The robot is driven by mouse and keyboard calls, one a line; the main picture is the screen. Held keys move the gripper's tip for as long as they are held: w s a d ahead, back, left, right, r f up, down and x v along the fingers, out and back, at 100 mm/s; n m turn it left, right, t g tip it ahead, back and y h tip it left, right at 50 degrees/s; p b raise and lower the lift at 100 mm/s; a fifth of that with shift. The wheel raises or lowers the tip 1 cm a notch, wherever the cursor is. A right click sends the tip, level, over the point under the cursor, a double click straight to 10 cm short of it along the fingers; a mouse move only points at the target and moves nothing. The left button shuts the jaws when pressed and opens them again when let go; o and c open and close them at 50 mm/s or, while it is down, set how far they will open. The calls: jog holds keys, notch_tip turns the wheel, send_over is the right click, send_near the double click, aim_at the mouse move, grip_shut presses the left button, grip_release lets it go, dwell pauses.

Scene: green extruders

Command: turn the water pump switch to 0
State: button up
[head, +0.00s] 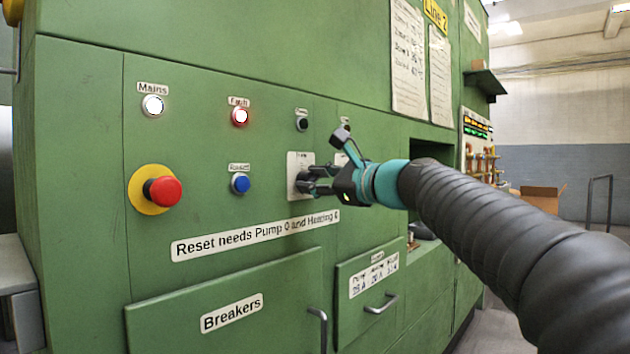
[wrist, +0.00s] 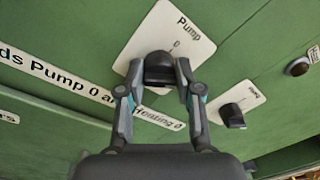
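The water pump switch is a black knob (wrist: 159,69) on a white plate (wrist: 140,48) marked "Pump", with a 0 above the knob in the wrist view. In the head view its plate (head: 294,161) is on the green panel, and the knob is partly hidden by my gripper (head: 312,181). In the wrist view my gripper (wrist: 158,72) has one fingertip on each side of the knob, very close to it. Whether both fingers press on it is unclear. Which way the knob points is hard to tell.
A second black knob (wrist: 232,115) on a white plate is close to my gripper's right finger. A red emergency button (head: 163,190), a blue button (head: 240,183) and lamps are to the left. A label (head: 256,236) reads "Reset needs Pump 0 and Heating 0". Handled doors are below.

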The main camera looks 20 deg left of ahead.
grip_shut()
jog(key=shift+f+n+b, duration=0.15)
jog(key=shift+n+b, duration=0.15)
jog(key=shift+f+n+b, duration=0.15)
jog(key=shift+n+b, duration=0.65)
jog(key=shift+b, duration=0.05)
jog(key=n+b, duration=0.3)
jog(key=shift+f+n, duration=0.1)
jog(key=shift+n, duration=0.3)
jog(key=n+b, duration=0.3)
jog(key=n, duration=0.3)
jog(key=shift+y, duration=0.4)
jog(key=shift+n, duration=0.3)
